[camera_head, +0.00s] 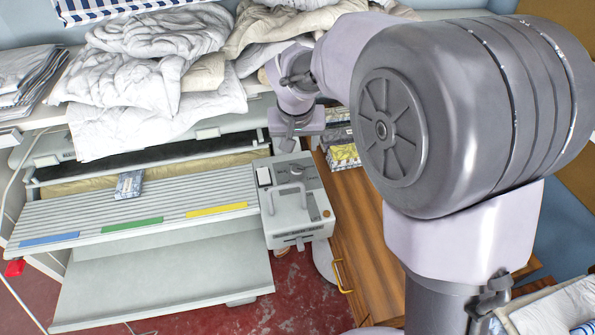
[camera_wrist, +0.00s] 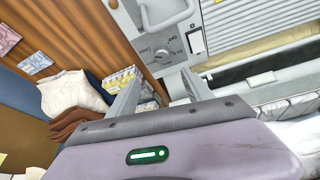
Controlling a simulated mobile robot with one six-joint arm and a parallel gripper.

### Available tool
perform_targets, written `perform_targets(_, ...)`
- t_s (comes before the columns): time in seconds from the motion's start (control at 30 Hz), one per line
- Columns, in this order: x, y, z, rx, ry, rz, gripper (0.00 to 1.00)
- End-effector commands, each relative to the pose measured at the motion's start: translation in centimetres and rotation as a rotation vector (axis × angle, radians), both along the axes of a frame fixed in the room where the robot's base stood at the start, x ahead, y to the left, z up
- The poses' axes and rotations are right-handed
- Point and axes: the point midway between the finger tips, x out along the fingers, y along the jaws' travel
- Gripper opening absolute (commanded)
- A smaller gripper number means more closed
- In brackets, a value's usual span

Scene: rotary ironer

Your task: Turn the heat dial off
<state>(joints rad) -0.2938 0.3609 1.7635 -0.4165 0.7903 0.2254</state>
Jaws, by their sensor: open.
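The heat dial (camera_wrist: 162,54) is a round grey knob with printed markings on the ironer's control box (camera_wrist: 150,28). In the wrist view it lies between my two fingers, a little beyond their tips. The marking it points to is too small to read. In the head view the control box (camera_head: 291,232) stands at the right end of the ironer, and the dial area shows small on its top. My gripper (camera_wrist: 161,75) is open and empty. In the head view my gripper (camera_head: 297,143) hangs above the back edge of the box.
A handle (camera_head: 288,193) and a white rocker switch (camera_head: 264,177) sit on the box. The slatted ironer table (camera_head: 150,200) extends left. Crumpled white linen (camera_head: 140,65) lies behind. A wooden cabinet (camera_head: 365,225) stands to the right.

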Motion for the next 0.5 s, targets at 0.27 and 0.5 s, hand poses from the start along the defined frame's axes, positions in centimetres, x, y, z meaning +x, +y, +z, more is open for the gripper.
perform_targets(0.27,0.9,0.4,-3.4,0.028,-0.022,-0.067,0.59)
perform_targets(0.5,3.6,0.1,-10.1,0.028,-0.021,-0.067,0.59)
